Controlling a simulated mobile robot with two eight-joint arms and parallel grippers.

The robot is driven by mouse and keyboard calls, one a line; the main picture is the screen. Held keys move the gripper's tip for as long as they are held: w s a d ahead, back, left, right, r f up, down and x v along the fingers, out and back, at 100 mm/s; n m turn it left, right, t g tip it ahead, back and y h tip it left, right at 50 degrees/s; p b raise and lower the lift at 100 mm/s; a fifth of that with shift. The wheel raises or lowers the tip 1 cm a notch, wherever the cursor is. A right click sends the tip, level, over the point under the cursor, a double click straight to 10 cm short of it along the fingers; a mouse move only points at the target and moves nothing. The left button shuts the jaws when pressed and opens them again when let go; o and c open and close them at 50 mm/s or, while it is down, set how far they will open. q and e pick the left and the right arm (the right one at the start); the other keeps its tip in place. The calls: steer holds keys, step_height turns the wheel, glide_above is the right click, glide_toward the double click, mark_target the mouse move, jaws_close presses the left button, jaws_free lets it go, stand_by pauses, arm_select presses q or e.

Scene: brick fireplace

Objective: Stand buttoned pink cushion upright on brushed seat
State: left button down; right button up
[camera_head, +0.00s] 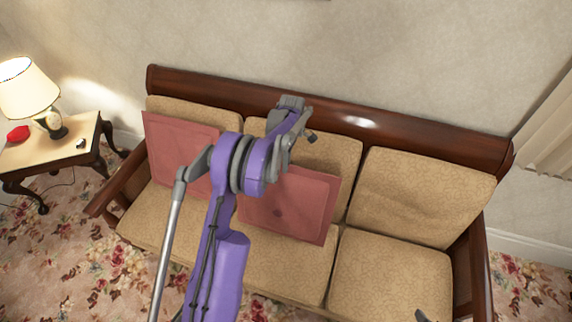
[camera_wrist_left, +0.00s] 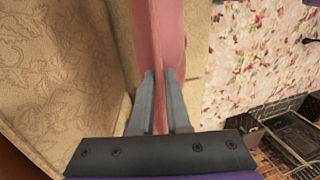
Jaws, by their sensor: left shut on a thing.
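The buttoned pink cushion (camera_head: 303,200) stands nearly upright on the tan sofa seat (camera_head: 287,264), in front of the middle back cushion. A dark button shows on its face. My left gripper (camera_wrist_left: 160,78) is shut on its edge, with a finger on each side in the left wrist view, where the cushion (camera_wrist_left: 163,35) is seen edge-on. In the head view my left arm hides the fingers and the cushion's upper left part. A small grey part at the bottom edge may be my right gripper (camera_head: 423,316); its jaws do not show.
Another pink cushion (camera_head: 178,148) leans at the sofa's left end. The wooden backrest rail (camera_head: 400,134) runs behind. A side table (camera_head: 70,150) with a lamp (camera_head: 30,90) stands left. Dark metal grating (camera_wrist_left: 285,135) shows in the wrist view.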

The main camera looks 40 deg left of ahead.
arm_select(q)
steer(key=shift+w, duration=0.1)
steer(key=shift+w+a+f+p, duration=0.15)
steer(key=shift+w+a, duration=0.1)
steer(key=shift+w, duration=0.5)
steer(key=shift+w+a+f+p, duration=0.1)
steer(key=shift+w+a, duration=0.15)
steer(key=shift+w, duration=0.55)
steer(key=shift+w+a+f+p, duration=0.15)
steer(key=shift+w+a, duration=0.1)
steer(key=shift+w, duration=0.5)
arm_select(e)
steer(key=shift+w+r, duration=0.25)
steer(key=shift+r, duration=0.35)
arm_select(q)
steer(key=c, duration=0.8)
jaws_free()
steer(key=s+p+v, duration=0.2)
steer(key=v, duration=0.7)
steer(key=shift+d+r, duration=0.3)
steer(key=shift+r, duration=0.3)
arm_select(e)
steer(key=r, duration=0.1)
steer(key=w+r, duration=0.2)
steer(key=shift+r, duration=0.35)
arm_select(q)
steer(key=shift+r, duration=0.1)
arm_select(e)
steer(key=shift+s, duration=0.1)
